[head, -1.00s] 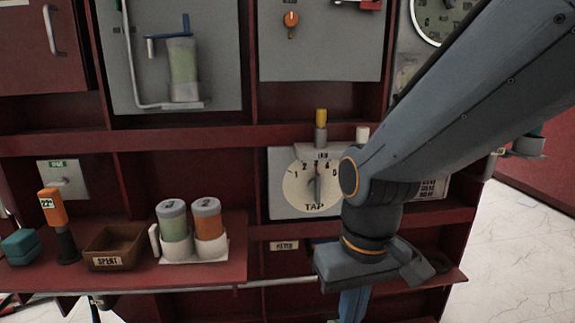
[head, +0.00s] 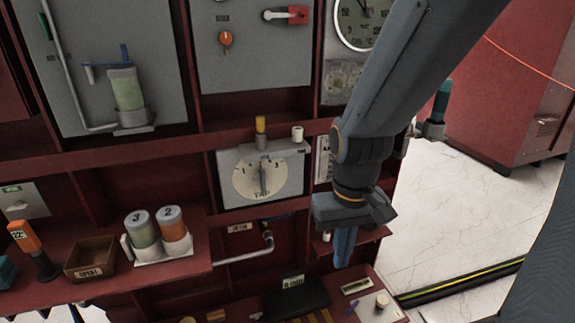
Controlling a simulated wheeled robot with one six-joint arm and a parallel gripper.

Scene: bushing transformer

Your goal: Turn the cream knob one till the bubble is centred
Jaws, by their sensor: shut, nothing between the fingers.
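A cream knob (head: 382,301) stands on a small plate at the bottom right of the head view. A pale strip with a dark window (head: 357,286) lies just to its left; it may be the level, but no bubble can be made out. A second cream-topped post (head: 297,133) stands above the tap dial, and a small pale end (head: 327,237) shows beside my fingers. My gripper (head: 344,262) points down with its blue fingers together and empty. In the picture it is above and left of the knob, apart from it.
The tap dial (head: 263,178) is on the red frame left of my arm. A curved grey pipe (head: 262,247) and a dark box with a green label (head: 292,298) lie left of my gripper. Two canisters stand in a white holder (head: 164,248).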

